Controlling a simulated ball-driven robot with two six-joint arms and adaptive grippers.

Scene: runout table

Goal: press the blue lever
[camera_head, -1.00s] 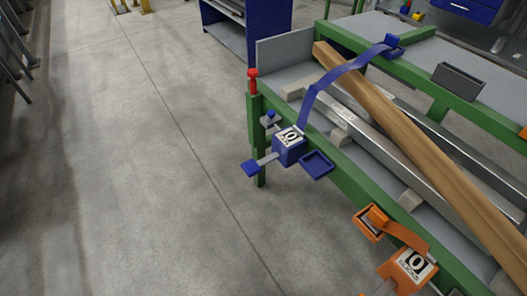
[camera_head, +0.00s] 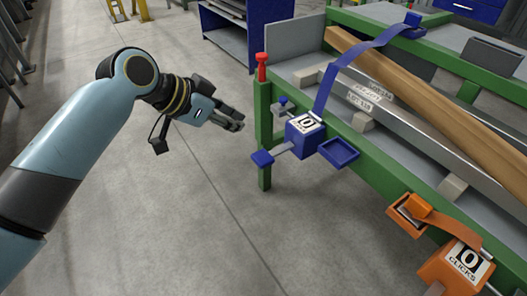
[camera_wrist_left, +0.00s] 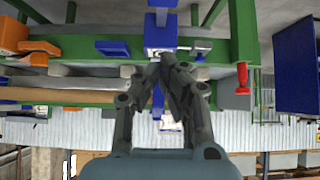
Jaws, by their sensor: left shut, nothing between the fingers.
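The blue lever (camera_head: 262,158) is a blue paddle on a short grey rod, sticking out from the left of a blue box (camera_head: 303,135) with a "0" label. The box is mounted at the green table's near corner. In the left wrist view the lever (camera_wrist_left: 162,4) is at the top edge, partly cut off. My left gripper (camera_head: 238,123) is shut and empty, in the air up and left of the lever in the head view, with a gap between them. In the wrist view its fingertips (camera_wrist_left: 166,58) overlap the box's lower edge. My right gripper is not in view.
A blue tray (camera_head: 339,153) hangs right of the box, and a blue strip (camera_head: 345,68) rises behind it. A red-topped post (camera_head: 262,66) stands at the table corner. An orange box (camera_head: 456,265) with its own lever sits lower right.

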